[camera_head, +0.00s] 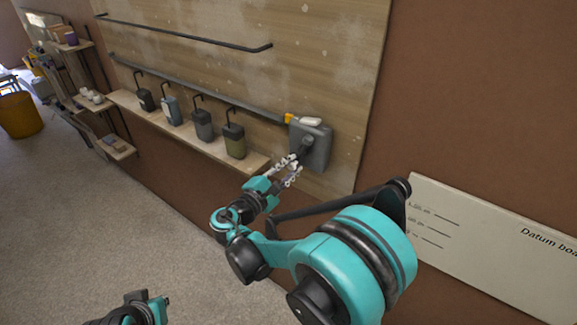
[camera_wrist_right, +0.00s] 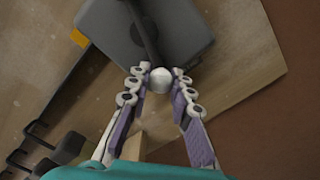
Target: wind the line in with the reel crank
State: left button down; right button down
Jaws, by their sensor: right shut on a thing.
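The reel (camera_head: 319,146) is a grey box on the wall board, with a dark crank arm (camera_head: 305,148) on its front. In the right wrist view the grey reel (camera_wrist_right: 190,22) is at the top, and the crank arm (camera_wrist_right: 143,25) ends at a pale round knob (camera_wrist_right: 161,80). My right gripper (camera_head: 294,167) is shut on that knob, with its fingertips on either side of it in the wrist view (camera_wrist_right: 160,84). The line itself cannot be made out. My left gripper (camera_head: 155,304) is partly visible at the bottom left, its fingers unclear and away from the reel.
A shelf (camera_head: 255,160) left of the reel has several containers with hooked rods, such as the green one (camera_head: 234,141). A dark rail (camera_head: 200,88) runs along the board to a yellow piece at the reel. A white text board (camera_head: 480,245) is at right. The floor (camera_head: 90,220) at left is clear.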

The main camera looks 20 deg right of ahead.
jog(key=shift+s+f, duration=0.1)
dwell(0.5)
jog(key=c, duration=1.3)
grip_release()
jog(key=v, duration=1.2)
jog(key=shift+d, duration=0.1)
